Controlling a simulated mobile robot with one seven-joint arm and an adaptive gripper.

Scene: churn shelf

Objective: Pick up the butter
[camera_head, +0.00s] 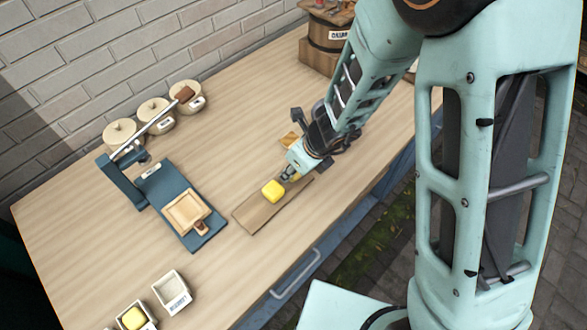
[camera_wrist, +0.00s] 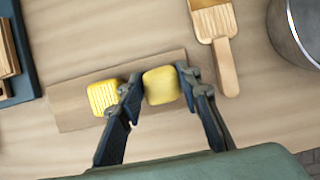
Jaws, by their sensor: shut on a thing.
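In the wrist view a smooth yellow butter block (camera_wrist: 161,86) sits between the two fingers of my gripper (camera_wrist: 161,82), which is shut on it. A second yellow block with a ridged top (camera_wrist: 103,97) lies just left of the left finger, outside the grip. Both appear over a wooden board (camera_wrist: 70,109); I cannot tell whether the held block touches it. In the head view my gripper (camera_head: 290,175) is low at the board (camera_head: 250,215), with a yellow block (camera_head: 272,190) beside its fingertips. The fingers hide much of the grip there.
A ridged wooden paddle (camera_wrist: 226,66) lies right of the board. A blue press (camera_head: 188,237) with a wooden mold stands left. Several lidded crocks (camera_head: 120,134) stand along the wall. At the front left are an empty box (camera_head: 171,290) and one holding yellow butter (camera_head: 133,318).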

